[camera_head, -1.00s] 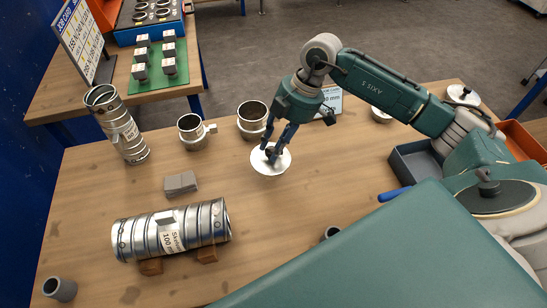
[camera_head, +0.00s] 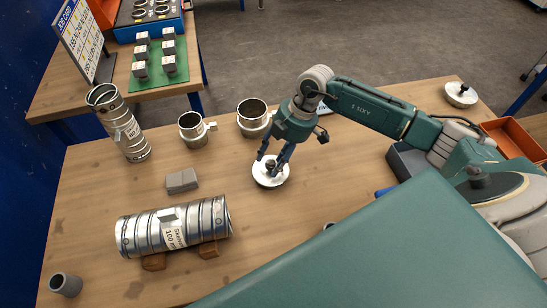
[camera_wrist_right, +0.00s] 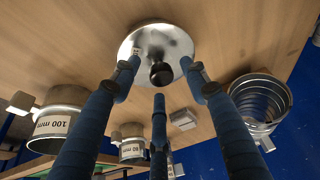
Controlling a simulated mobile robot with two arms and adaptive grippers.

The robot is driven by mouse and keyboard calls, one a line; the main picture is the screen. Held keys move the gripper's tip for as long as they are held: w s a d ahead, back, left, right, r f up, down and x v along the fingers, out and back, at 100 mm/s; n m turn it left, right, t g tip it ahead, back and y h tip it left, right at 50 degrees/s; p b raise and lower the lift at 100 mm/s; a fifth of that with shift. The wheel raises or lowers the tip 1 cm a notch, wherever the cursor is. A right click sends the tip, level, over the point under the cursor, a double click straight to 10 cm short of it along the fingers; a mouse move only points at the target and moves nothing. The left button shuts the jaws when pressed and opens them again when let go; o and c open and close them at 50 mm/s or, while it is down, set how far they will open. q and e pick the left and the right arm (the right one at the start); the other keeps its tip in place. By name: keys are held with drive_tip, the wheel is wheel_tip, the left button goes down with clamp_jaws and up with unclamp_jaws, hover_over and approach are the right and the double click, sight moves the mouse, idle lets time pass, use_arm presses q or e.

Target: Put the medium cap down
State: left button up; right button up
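The medium cap (camera_head: 262,179), a pale round disc with a dark knob, lies flat on the wooden table (camera_head: 330,190), right of the grey block. It also shows in the right wrist view (camera_wrist_right: 178,45), with its black knob toward the camera. My right gripper (camera_head: 271,161) is just above the cap, its fingers spread around the knob. In the right wrist view its three fingers (camera_wrist_right: 161,82) stand apart, with visible gaps to the knob. My left gripper is not in view.
A metal duct (camera_head: 190,228) lies on brown supports, and another duct (camera_head: 122,125) stands at the left. Two collars (camera_head: 192,130) (camera_head: 252,118) stand behind the cap. Another cap (camera_head: 460,94) is at the back right, near an orange bin (camera_head: 515,138).

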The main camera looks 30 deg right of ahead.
drive_tip(key=shift+d+r, duration=0.1)
drive_tip(key=shift+r, duration=0.1)
drive_tip(key=b+v, duration=0.3)
drive_tip(key=v, duration=0.8)
drive_tip(key=shift+r, duration=0.3)
drive_tip(key=shift+s+d, duration=0.1)
